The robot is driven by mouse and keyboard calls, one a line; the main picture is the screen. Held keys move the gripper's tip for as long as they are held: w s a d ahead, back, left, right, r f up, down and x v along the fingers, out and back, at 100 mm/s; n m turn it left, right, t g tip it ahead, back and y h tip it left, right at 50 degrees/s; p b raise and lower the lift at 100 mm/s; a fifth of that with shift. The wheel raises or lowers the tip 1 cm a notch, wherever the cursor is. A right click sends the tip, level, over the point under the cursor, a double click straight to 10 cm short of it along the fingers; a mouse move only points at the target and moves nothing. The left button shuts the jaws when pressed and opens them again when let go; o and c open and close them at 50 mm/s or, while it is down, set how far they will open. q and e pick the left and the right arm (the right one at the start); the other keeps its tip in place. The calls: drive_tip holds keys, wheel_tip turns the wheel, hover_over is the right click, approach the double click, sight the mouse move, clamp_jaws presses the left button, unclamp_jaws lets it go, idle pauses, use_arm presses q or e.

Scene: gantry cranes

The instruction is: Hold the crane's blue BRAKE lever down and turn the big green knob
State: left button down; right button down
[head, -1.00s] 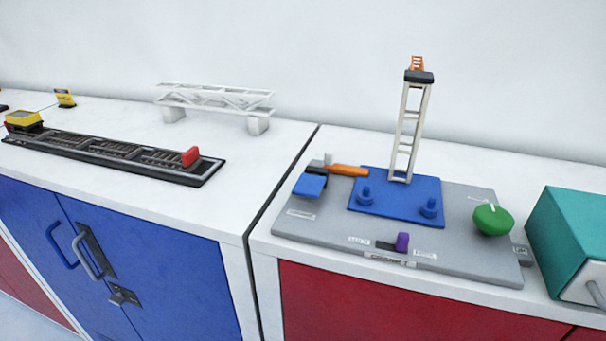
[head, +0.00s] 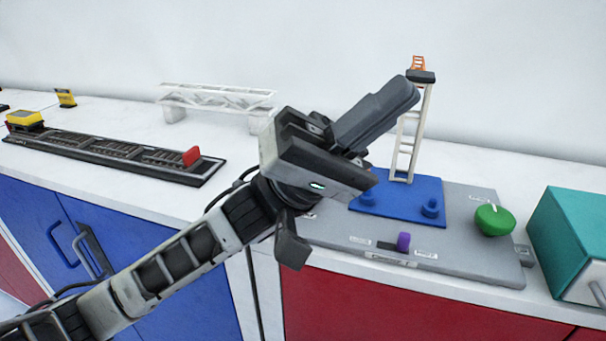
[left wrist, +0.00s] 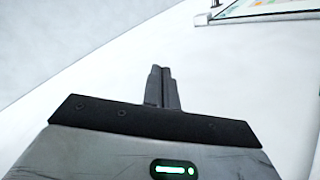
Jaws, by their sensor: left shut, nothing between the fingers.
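The crane panel is a grey board (head: 465,258) on the right-hand cabinet. The big green knob (head: 494,220) sits at its right end, with a white mark on top. The blue BRAKE lever at the board's left end is hidden behind my left gripper in the head view. My left gripper (head: 412,88) is shut and empty. It is in the air over the left part of the panel, its fingers pointing up and right, in front of the crane tower (head: 408,135). The left wrist view shows its closed fingers (left wrist: 161,72) over a white surface. My right gripper is not in view.
A purple slider (head: 403,241) is at the board's front edge. The tower stands on a blue base (head: 388,212). A teal box (head: 570,240) is right of the board. A track (head: 110,150) and a white truss bridge (head: 215,98) are on the left cabinet.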

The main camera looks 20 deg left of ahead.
use_arm(q)
wheel_tip(320, 180, up, 7)
drive_tip(key=s+m+g+y, duration=0.25)
drive_tip(key=m+g, duration=0.45)
drive_tip(key=g, duration=0.5)
drive_tip(key=w+a+f+m+t+y, duration=0.2)
drive_tip(key=w+a+f+t+y, duration=0.3)
drive_tip(key=a+y, duration=0.3)
drive_tip(key=w+a+f+m+t+y, duration=0.3)
drive_tip(key=w+a+f+t+y, duration=0.3)
drive_tip(key=w+a+y, duration=0.2)
drive_tip(key=shift+a+f, duration=0.3)
drive_tip(key=shift+a, duration=0.5)
drive_tip(key=shift+d+f, duration=0.1)
drive_tip(key=x, duration=1)
drive_tip(key=shift+d+f, duration=0.1)
drive_tip(key=shift+f, duration=0.1)
wheel_tip(320, 180, down, 2)
drive_tip(key=shift+f, duration=0.75)
